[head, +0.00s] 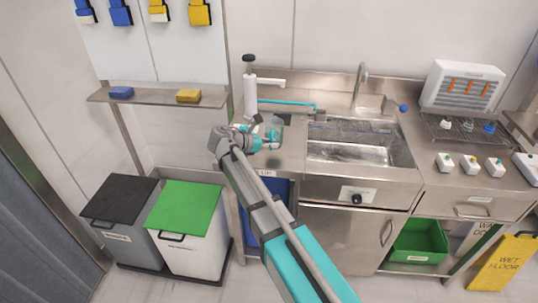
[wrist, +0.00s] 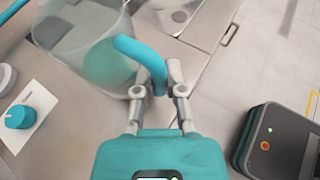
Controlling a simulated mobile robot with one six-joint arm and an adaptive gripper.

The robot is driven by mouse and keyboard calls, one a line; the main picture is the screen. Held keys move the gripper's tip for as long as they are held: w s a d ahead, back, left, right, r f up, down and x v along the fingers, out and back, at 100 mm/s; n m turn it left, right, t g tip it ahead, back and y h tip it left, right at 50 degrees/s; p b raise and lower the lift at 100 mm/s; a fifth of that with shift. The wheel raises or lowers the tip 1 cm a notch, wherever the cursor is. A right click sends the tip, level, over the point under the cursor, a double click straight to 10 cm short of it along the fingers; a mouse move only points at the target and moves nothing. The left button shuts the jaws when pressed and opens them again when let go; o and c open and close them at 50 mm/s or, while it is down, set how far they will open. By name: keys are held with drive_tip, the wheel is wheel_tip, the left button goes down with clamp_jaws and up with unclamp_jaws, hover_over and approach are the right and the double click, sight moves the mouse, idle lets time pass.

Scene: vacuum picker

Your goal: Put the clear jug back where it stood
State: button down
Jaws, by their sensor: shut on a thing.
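The clear jug (wrist: 75,35) has see-through walls and a curved teal handle (wrist: 140,55). My gripper (wrist: 158,88) is shut on that handle, with one finger on each side of it. In the head view the jug (head: 275,124) is at the left end of the steel counter, left of the sink, and my gripper (head: 264,142) is in front of it, partly covering it. The jug looks about upright. I cannot tell whether its base touches the counter.
A white dispenser (head: 250,92) stands behind and left of the jug. A teal rod (head: 287,104) lies behind it. The sink (head: 350,154) is to the right. A shelf (head: 152,97) with sponges hangs left. In the wrist view a teal knob (wrist: 20,117) sits near the jug.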

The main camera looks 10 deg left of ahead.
sight(272, 151)
idle(0.3)
drive_tip(key=shift+w+f+b, duration=0.5)
drive_tip(key=shift+f+b, duration=0.15)
drive_tip(key=shift+s+f+b, duration=0.1)
drive_tip(key=shift+f+b, duration=1.25)
drive_tip(key=shift+f, duration=0.15)
drive_tip(key=c, duration=0.7)
unclamp_jaws()
drive_tip(key=shift+r, duration=0.2)
drive_tip(key=shift+s+a+r+p, duration=0.2)
drive_tip(key=shift+a+r+p, duration=0.05)
drive_tip(key=shift+a+p, duration=0.1)
drive_tip(key=p+v, duration=0.4)
drive_tip(key=v, duration=0.7)
